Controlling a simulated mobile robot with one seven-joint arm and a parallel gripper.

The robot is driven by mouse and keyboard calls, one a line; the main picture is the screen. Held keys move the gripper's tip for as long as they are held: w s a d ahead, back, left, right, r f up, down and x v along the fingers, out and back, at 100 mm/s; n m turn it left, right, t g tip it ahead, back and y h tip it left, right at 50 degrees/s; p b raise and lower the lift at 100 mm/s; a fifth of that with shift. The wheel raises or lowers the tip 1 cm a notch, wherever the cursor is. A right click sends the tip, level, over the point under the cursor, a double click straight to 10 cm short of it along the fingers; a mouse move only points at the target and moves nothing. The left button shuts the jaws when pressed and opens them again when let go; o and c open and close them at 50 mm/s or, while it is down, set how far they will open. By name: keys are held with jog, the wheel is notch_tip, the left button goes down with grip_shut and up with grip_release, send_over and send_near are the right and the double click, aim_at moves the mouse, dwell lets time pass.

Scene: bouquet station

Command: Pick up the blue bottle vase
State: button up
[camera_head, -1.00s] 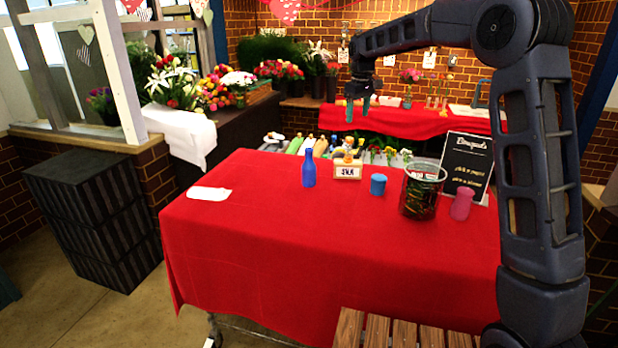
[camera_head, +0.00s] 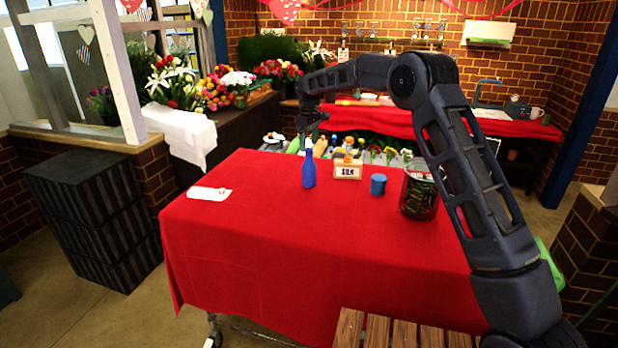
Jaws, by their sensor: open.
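The blue bottle vase (camera_head: 309,171) stands upright on the red-covered table (camera_head: 270,235), near its back edge. It has a narrow neck and a wider body. My gripper (camera_head: 312,140) is open and empty, with its fingers pointing down, just above or behind the bottle's neck in the picture. I cannot tell whether a finger touches the neck or how far apart they are in depth.
A small sign box (camera_head: 348,168) stands right of the bottle, then a blue cup (camera_head: 378,184) and a dark glass container (camera_head: 418,192). A white cloth (camera_head: 209,193) lies at the left. The table's front and middle are clear.

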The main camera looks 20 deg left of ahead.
aim_at(309, 158)
jog(key=shift+f, duration=3.85)
jog(key=shift+r, duration=0.1)
grip_shut()
